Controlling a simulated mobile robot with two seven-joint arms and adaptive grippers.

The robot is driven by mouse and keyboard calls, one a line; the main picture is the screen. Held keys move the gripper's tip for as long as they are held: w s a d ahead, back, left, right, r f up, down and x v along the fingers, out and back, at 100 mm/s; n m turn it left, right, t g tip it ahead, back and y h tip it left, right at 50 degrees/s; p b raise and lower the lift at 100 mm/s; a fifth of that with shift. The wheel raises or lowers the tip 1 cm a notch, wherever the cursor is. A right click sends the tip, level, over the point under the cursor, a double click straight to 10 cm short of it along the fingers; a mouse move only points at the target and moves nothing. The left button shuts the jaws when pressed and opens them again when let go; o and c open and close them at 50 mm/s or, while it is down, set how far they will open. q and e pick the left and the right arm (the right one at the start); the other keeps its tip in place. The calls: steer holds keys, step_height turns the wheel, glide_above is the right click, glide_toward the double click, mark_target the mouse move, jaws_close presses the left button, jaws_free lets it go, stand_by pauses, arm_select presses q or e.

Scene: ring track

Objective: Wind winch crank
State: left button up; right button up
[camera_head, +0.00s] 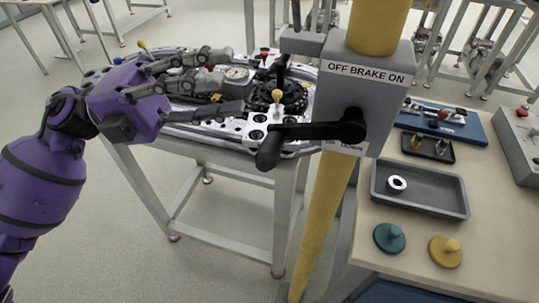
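The winch is a grey box (388,90) labelled "OFF BRAKE ON" on a yellow post (326,205). Its black crank arm (310,131) runs left from a round hub (351,126) to a dark handle (269,152) at its free end. The crank lies nearly level in the picture. My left gripper (228,82), with a purple body and black fingers, comes in from the left. Its fingers are spread apart and nothing shows held between them. It is up and left of the handle, apart from it. My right gripper does not show.
A ring track table (190,152) with a black toothed wheel (283,95) stands behind the crank. On the right, a bench (375,270) bears a grey tray (440,204) with a white ring, a teal knobbed disc (389,238) and a yellow one (445,252). Floor shows at lower left.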

mark_target(261, 146)
arm_select(q)
steer(key=s+f+m+g+y, duration=0.2)
steer(key=s+f+g+y, duration=0.1)
steer(key=s+f, duration=0.15)
steer(key=x, duration=0.2)
steer(key=p+x, duration=0.1)
steer(key=x, duration=0.1)
steer(key=r+x, duration=0.1)
steer(key=x, duration=0.1)
steer(key=shift+s+d, duration=0.3)
steer(key=shift+s+d+p, duration=0.1)
steer(key=shift+d+p, duration=0.25)
steer(key=shift+d, duration=0.1)
steer(key=shift+c, duration=0.2)
steer(key=shift+f, duration=0.1)
jaws_close()
